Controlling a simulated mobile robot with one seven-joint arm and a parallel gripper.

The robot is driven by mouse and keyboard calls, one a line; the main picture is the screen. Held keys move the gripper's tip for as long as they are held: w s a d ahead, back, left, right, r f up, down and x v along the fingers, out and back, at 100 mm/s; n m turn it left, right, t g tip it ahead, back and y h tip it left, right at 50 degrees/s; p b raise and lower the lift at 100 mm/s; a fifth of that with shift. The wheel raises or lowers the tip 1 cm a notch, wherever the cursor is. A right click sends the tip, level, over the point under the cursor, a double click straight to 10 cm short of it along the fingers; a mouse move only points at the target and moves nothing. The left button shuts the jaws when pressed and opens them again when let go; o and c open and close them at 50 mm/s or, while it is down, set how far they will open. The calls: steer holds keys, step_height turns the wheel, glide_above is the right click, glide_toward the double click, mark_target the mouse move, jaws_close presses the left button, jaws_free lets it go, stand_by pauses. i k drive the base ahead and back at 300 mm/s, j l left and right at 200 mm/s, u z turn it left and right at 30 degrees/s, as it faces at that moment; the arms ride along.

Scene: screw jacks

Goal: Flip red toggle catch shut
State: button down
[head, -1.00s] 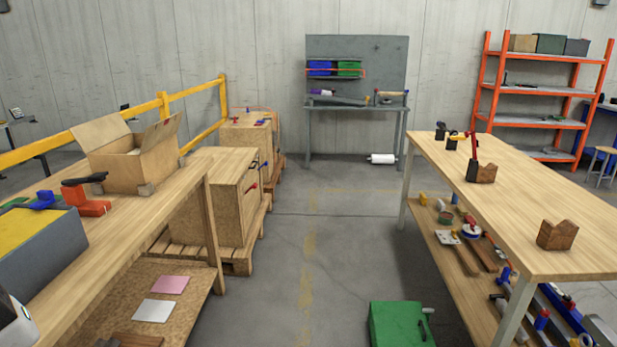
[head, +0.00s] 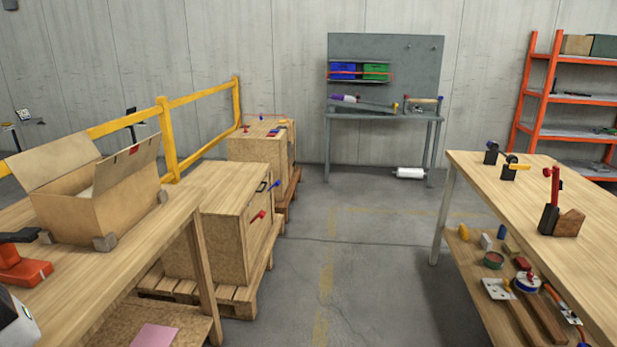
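A small red catch (head: 257,217) sits on the side face of the nearer wooden crate (head: 215,237), left of the aisle. It appears to stick out from the face, but it is too small to tell whether it is open or shut. A blue catch (head: 274,184) and a dark handle (head: 261,186) are higher on the same crate. Another red part, an upright red lever (head: 555,185) on a black base, stands on the right table beside a notched wooden block (head: 569,222). My gripper is not in view.
The left bench (head: 110,265) carries an open cardboard box (head: 105,205) and a red-orange tool (head: 22,268). The right table (head: 500,205) has a loaded lower shelf. A farther crate (head: 255,150) stands by the yellow rail (head: 165,140). The aisle floor (head: 340,270) between is clear.

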mark_target(261, 214)
steer(key=i+l+u, duration=0.1)
steer(key=i+u, duration=0.35)
steer(key=i, duration=0.75)
steer(key=i+z, duration=0.15)
steer(key=i, duration=0.45)
steer(key=i+j+z, duration=0.1)
steer(key=i, duration=0.5)
steer(key=i+z, duration=0.25)
steer(key=i, duration=0.15)
steer(key=i+j+z, duration=0.35)
steer(key=i+z, duration=0.15)
steer(key=i, duration=0.25)
